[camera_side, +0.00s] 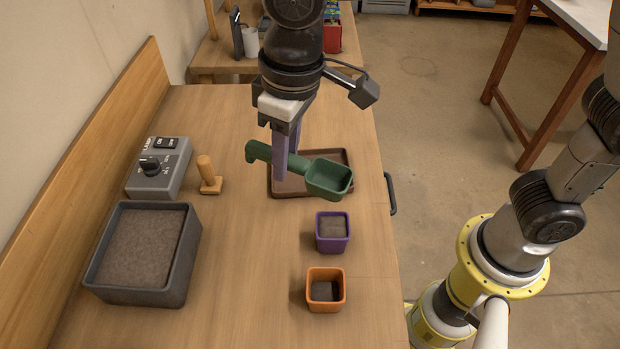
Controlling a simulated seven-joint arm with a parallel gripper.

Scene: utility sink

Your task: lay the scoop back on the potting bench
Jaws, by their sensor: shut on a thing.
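The green scoop (328,179) is held in the air above the wooden potting bench (240,260). Its handle points left and its square cup is on the right. My gripper (283,170) points down and is shut on the scoop's handle near the cup. The scoop overlaps the brown tray (335,155) in this view. Its exact height above the tray and bench is hard to tell.
A grey bin of soil (188,255), a grey control box (174,181) and a wooden tamper (208,176) stand at the left. A purple pot (346,235) and an orange pot (338,297) stand in front of the tray. The bench's front middle is clear.

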